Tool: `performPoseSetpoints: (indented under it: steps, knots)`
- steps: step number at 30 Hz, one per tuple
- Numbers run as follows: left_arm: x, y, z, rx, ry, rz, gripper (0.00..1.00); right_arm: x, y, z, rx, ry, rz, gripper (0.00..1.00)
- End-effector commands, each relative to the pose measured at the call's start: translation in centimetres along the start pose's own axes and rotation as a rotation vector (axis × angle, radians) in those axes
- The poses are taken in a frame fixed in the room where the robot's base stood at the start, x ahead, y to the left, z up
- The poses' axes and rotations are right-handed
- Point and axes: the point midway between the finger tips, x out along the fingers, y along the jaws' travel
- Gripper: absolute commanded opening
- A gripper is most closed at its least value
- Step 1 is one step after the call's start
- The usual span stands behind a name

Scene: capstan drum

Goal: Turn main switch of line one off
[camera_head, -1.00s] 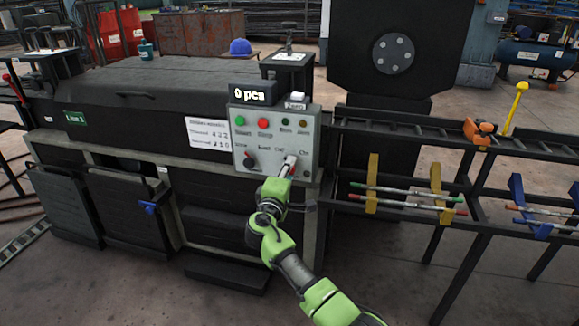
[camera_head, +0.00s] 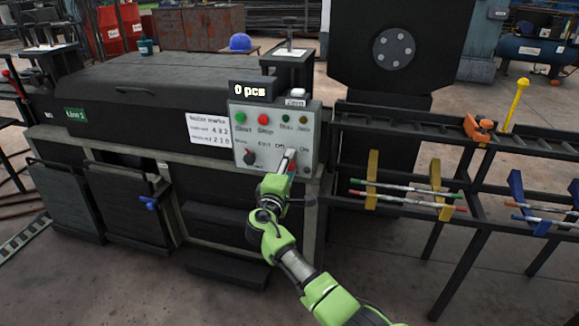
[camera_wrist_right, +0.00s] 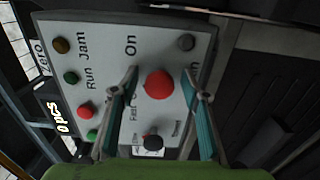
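The control panel (camera_head: 270,120) is a grey box on the front of the machine marked Line 1 (camera_head: 75,116). In the right wrist view, a red knob (camera_wrist_right: 158,84) sits on the panel near the word "On"; I take it to be the main switch. My right gripper (camera_wrist_right: 158,80) is open, with one fingertip on each side of the knob. I cannot tell whether the fingers touch it. In the head view my right gripper (camera_head: 287,161) is at the panel's lower right and hides most of the knob. My left gripper is not in view.
A black selector knob (camera_wrist_right: 152,141) is close to the fingers in the right wrist view. Green (camera_head: 240,118) and red (camera_head: 264,118) buttons and small lamps are higher on the panel. A rack with rods (camera_head: 405,200) stands to the right.

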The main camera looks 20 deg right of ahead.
Motion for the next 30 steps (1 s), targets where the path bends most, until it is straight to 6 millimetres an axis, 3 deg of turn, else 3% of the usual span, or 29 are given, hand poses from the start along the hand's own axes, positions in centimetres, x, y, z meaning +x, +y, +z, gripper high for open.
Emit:
performPoseSetpoints:
  steps: [6,10,24,30]
  knots:
    - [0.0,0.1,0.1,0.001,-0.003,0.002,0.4,-0.2,0.0,0.0,0.001,0.0,-0.001,0.42]
    - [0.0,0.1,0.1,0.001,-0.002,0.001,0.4,-1.3,-0.1,-0.1,0.002,0.001,-0.001,0.42]
    - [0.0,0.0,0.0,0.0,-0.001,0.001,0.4,-10.2,-0.1,-0.1,0.002,0.002,-0.002,0.42]
    - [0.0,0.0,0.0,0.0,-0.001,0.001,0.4,-11.9,0.0,0.0,0.0,0.0,-0.001,0.42]
